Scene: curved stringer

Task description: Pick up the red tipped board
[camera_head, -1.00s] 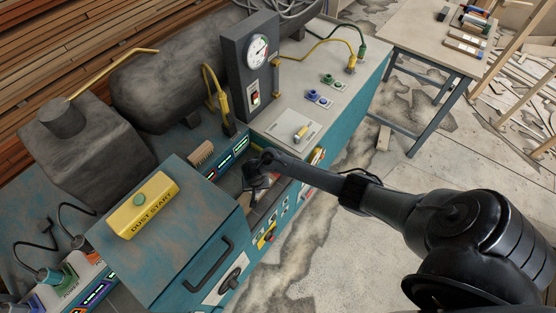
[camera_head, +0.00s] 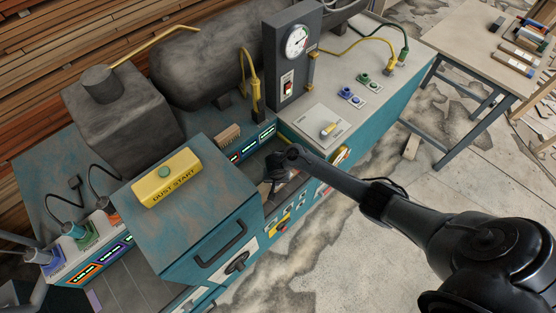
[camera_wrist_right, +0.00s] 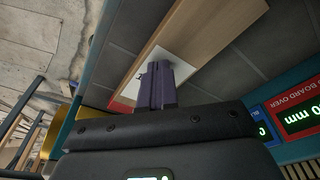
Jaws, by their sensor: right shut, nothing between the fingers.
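A wooden board (camera_wrist_right: 205,32) with a white end and a red tip (camera_wrist_right: 124,102) lies on dark grey plates in a recess of the teal machine, in the right wrist view. My right gripper (camera_wrist_right: 157,72) is shut and empty, with its purple-grey fingers over the white end of the board. I cannot tell whether they touch it. In the head view my right gripper (camera_head: 275,186) reaches down into the recess between the teal cabinet and the grey worktop, and mostly hides the board. My left gripper is not in view.
A teal cabinet (camera_head: 185,220) with a yellow DUST START box (camera_head: 167,178) stands left of the recess. A gauge post (camera_head: 292,60) rises behind it. Lit displays (camera_wrist_right: 298,112) line the recess wall. A workbench (camera_head: 480,45) stands at the far right.

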